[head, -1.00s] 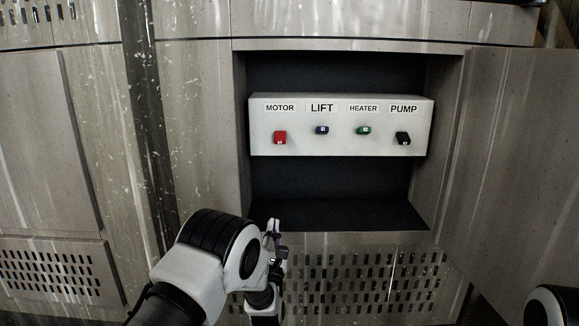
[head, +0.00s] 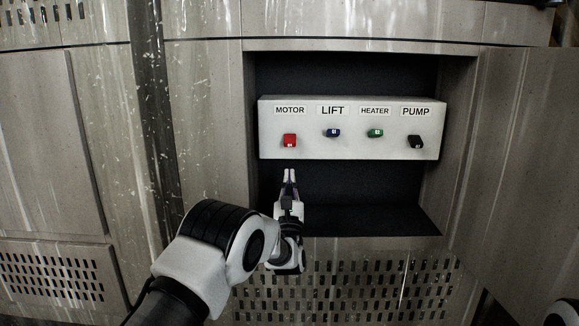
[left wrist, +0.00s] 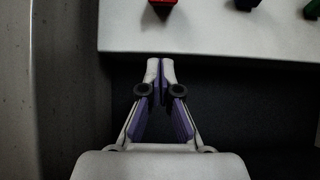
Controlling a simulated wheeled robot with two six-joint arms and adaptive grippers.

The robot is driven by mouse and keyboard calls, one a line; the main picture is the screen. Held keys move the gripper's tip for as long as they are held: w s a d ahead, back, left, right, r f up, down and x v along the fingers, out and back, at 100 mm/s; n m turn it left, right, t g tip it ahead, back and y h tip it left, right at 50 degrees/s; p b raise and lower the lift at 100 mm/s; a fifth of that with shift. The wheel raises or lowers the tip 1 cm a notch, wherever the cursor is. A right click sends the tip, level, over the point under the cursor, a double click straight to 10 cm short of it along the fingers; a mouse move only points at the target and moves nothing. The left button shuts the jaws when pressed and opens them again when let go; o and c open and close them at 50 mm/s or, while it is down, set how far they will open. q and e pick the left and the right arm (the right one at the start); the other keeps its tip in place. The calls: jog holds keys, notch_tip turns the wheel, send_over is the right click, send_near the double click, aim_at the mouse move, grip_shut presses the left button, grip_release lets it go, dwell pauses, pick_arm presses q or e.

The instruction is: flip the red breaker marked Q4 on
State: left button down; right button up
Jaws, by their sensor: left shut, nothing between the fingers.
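The red breaker (head: 289,141) sits at the left end of a white panel (head: 345,151), under the label MOTOR. It also shows at the top of the left wrist view (left wrist: 163,3), partly cut off. Its own small marking is too small to read. The red, blue and green levers differ in height: red and black sit lower than blue and green. My left gripper (head: 290,172) is shut and empty, just below the red breaker and apart from it. Its fingertips show in the left wrist view (left wrist: 160,62), close to the panel's lower edge.
To the right on the panel are a blue breaker (head: 333,132) under LIFT, a green one (head: 375,133) under HEATER and a black one (head: 415,141) under PUMP. The panel sits in a dark recess (head: 350,195) with metal side walls. An open door (head: 520,160) stands at right.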

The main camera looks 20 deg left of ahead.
aim_at(290, 157)
pick_arm(q)
jog(key=b+x, duration=0.1)
jog(key=x, duration=0.2)
jog(key=shift+r, duration=0.25)
jog(key=r, duration=0.1)
jog(key=s+r+b, duration=0.1)
jog(key=r, duration=0.1)
jog(key=shift+s+d+r+b, duration=0.15)
jog(key=shift+s+d+b, duration=0.05)
jog(key=shift+s+b, duration=0.1)
